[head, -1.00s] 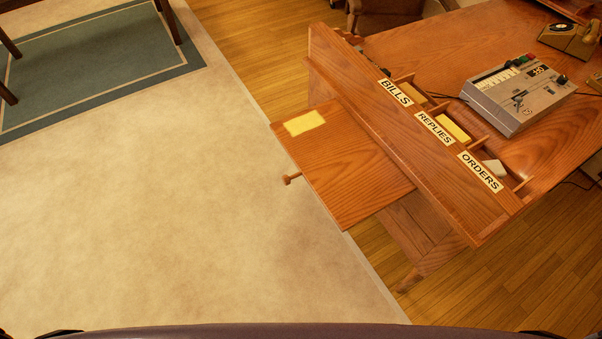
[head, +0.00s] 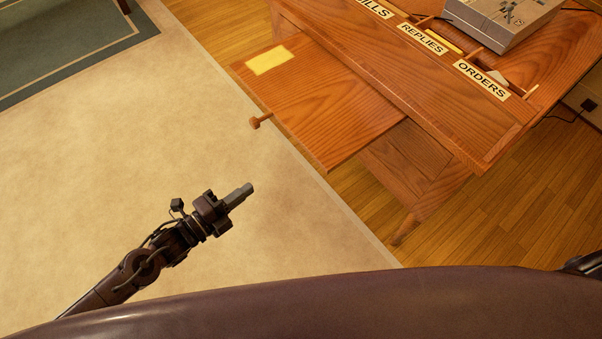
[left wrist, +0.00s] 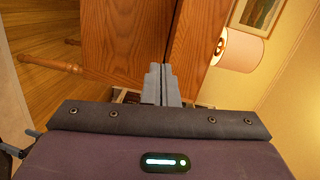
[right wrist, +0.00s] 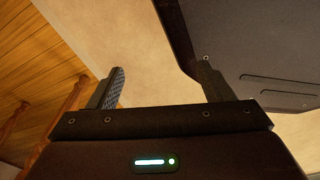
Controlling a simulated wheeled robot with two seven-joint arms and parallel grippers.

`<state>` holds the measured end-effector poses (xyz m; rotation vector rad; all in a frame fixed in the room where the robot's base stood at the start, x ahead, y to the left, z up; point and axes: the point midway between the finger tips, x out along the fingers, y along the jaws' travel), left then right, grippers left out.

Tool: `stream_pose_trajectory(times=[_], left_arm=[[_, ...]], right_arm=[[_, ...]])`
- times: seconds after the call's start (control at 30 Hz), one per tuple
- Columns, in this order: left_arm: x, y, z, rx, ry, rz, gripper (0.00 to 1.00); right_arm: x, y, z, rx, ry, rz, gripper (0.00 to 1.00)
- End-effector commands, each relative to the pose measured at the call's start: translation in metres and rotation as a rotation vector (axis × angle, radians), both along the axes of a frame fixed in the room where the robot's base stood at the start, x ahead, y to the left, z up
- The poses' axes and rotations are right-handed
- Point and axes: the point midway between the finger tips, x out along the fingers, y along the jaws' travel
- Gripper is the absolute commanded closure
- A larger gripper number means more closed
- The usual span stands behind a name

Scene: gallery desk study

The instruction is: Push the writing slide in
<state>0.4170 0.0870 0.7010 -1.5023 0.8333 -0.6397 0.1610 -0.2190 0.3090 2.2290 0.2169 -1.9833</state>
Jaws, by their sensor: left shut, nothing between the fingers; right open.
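The writing slide (head: 330,110) is a flat wooden board that sticks out from the side of the wooden desk (head: 470,120) in the head view. A small round wooden knob (head: 261,121) is on its outer edge, and a yellow patch (head: 269,60) lies near its far corner. My right gripper (right wrist: 161,82) is open and empty in the right wrist view.
Labelled pigeonholes run along the desk edge, with a grey machine (head: 502,22) behind them. A desk leg (head: 406,229) stands below. The pale carpet (head: 130,150) beside the slide is clear. A lamp (left wrist: 240,50) shows in the left wrist view.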

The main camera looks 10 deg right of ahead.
Motion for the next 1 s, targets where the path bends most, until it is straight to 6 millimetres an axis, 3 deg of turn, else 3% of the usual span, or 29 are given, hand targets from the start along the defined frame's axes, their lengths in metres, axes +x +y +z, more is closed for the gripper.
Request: stream_pose_trajectory(times=[0.1, 0.27, 0.8, 1.0], left_arm=[[-0.018, -0.017, 0.017, -0.005, -0.106, -0.091, 1.00], [-0.019, -0.029, 0.027, -0.011, -0.138, -0.114, 1.00], [0.034, -0.119, 0.028, -0.011, -0.134, -0.111, 1.00], [0.045, -0.138, 0.027, -0.009, -0.135, -0.109, 1.00]], right_arm=[[0.004, 0.001, -0.011, 0.000, -0.002, 0.000, 0.26], [0.004, 0.000, -0.009, 0.000, -0.001, 0.000, 0.26], [-0.010, -0.002, -0.009, -0.002, 0.007, 0.001, 0.26], [-0.015, -0.003, -0.010, -0.001, 0.006, 0.001, 0.26]])
